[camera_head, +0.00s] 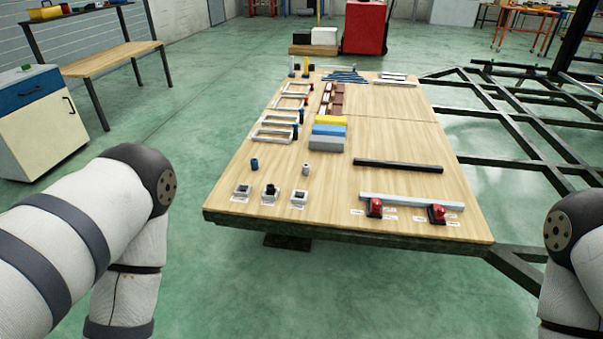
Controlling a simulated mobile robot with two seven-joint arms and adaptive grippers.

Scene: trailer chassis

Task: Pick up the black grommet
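A small black piece (270,188), which looks like the black grommet, sits on or in the middle one of three small square grey blocks at the front left of the wooden table. It is too small to tell how deep it sits. A small dark blue cylinder (254,163) stands behind the left block, and a small grey-white cylinder (306,168) stands behind the right block. My two arms show at the left and right edges, short of the table. Both grippers are out of the frame.
The wooden table (405,148) also bears a black bar (398,166) and a grey bar (411,202) with two red clamps at the right front. Yellow, blue and grey blocks (326,143) lie mid-table. A dark chassis frame (505,130) stands to the right. Floor before the table is clear.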

